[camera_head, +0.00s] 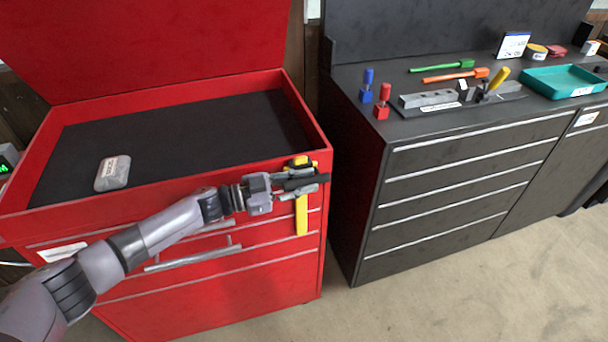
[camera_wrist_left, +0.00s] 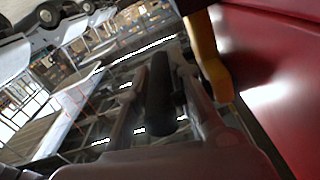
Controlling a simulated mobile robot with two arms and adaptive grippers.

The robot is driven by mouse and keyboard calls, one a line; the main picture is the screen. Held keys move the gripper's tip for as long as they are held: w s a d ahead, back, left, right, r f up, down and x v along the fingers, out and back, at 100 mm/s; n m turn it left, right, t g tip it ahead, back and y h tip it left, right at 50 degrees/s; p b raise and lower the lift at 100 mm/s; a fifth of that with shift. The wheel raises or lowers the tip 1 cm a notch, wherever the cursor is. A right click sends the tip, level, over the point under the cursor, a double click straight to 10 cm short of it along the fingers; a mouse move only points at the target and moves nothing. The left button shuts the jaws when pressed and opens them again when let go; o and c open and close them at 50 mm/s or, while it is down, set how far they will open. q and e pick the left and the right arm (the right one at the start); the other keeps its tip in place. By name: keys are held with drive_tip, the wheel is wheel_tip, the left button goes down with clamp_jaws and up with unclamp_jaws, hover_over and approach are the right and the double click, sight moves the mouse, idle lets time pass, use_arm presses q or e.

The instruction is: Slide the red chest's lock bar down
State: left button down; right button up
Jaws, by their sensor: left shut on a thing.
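The red chest (camera_head: 180,292) stands at the left with its lid raised. Its yellow lock bar (camera_head: 302,216) is upright on the front near the right corner, with its top end showing just above my gripper. The bar's yellow part also shows in the left wrist view (camera_wrist_left: 206,55), beside the red front. My left gripper (camera_head: 304,181) reaches across the chest front and is shut on the bar's black handle (camera_wrist_left: 159,95), which lies between the fingers. The fingers partly hide the bar's upper half. My right gripper is not in view.
A grey labelled block (camera_head: 113,173) lies in the chest's dark-lined top. A long grey handle (camera_head: 192,260) crosses the front below my arm. A black cabinet (camera_head: 450,185) with tools and a teal tray (camera_head: 535,84) stands at the right, past a narrow gap.

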use_arm(q)
drive_tip(key=shift+f+b, duration=0.3)
drive_tip(key=shift+f, duration=0.5)
drive_tip(key=shift+s+f, duration=0.1)
drive_tip(key=shift+f, duration=0.1)
drive_tip(key=c, duration=1.7)
unclamp_jaws()
drive_tip(key=shift+a, duration=0.1)
wheel_tip(320, 180, up, 10)
drive_tip(key=shift+r, duration=0.25)
drive_tip(key=shift+s, duration=0.1)
